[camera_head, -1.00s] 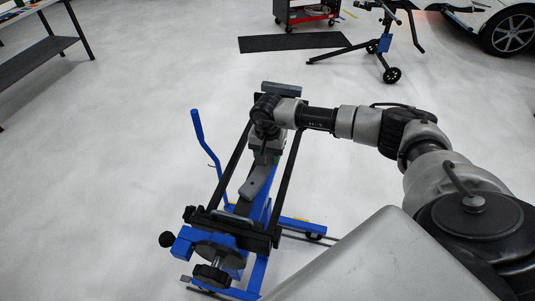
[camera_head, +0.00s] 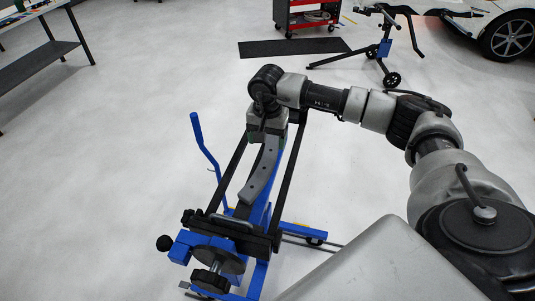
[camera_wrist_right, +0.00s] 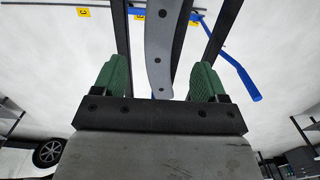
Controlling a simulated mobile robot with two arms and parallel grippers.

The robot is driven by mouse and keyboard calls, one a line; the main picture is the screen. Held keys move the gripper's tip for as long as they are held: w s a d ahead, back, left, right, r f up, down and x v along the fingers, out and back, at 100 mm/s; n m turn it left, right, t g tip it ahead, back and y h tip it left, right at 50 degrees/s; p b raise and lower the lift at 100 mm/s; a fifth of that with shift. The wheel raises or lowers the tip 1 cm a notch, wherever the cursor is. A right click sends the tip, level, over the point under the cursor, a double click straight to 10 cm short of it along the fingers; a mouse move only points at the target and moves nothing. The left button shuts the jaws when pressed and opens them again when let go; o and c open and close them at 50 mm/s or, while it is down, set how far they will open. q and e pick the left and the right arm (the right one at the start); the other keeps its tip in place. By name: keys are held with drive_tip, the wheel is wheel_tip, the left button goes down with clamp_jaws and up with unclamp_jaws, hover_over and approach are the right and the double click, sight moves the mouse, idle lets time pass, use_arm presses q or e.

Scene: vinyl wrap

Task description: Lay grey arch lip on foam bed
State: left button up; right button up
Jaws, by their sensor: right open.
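The grey arch lip (camera_head: 264,168), a curved strip with small dark holes, lies lengthwise along the blue stand between its two long black bars. It also shows in the right wrist view (camera_wrist_right: 159,40). Whether it touches a foam surface beneath cannot be told, and its far end is hidden behind my gripper in the head view. My right gripper (camera_wrist_right: 158,76) is open, with one green finger on each side of the strip and visible gaps to both. In the head view its body is over the strip's far end. My left gripper is not in view.
The stand has a black bar (camera_head: 289,175) on the right, a raised blue lever (camera_head: 204,150) on the left and a black clamp at the near end. A dark workbench (camera_head: 40,70) is at the left. A red tool cart (camera_head: 308,17) stands far back. Floor at left is clear.

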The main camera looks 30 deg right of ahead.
drive_tip(key=shift+r, duration=2.15)
